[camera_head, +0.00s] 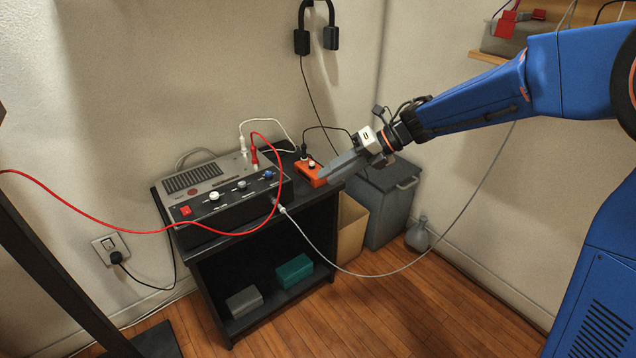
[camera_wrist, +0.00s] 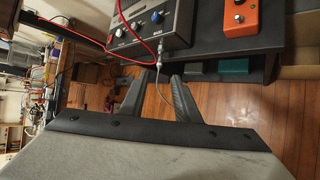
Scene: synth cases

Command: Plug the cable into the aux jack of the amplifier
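The amplifier (camera_head: 228,172) is a grey unit with a dark knobbed front panel on the black stand; it also shows in the wrist view (camera_wrist: 178,22). A grey cable (camera_head: 330,262) ends in a pale plug (camera_head: 282,209) at the front panel's lower right corner. The plug appears seated in a jack there, but the jack's label is too small to read. In the wrist view the plug (camera_wrist: 160,48) meets the panel and the cable hangs away from it. My gripper (camera_wrist: 157,77) is open and empty, its fingers apart. In the head view my gripper (camera_head: 326,174) is right of the plug, near the orange pedal.
A red cable (camera_head: 100,227) and a white cable (camera_head: 272,123) plug into the amplifier's top. An orange pedal (camera_head: 307,168) sits on the black stand (camera_head: 255,240). A grey bin (camera_head: 385,205) and a cardboard box (camera_head: 350,232) stand right of it. Floor in front is clear.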

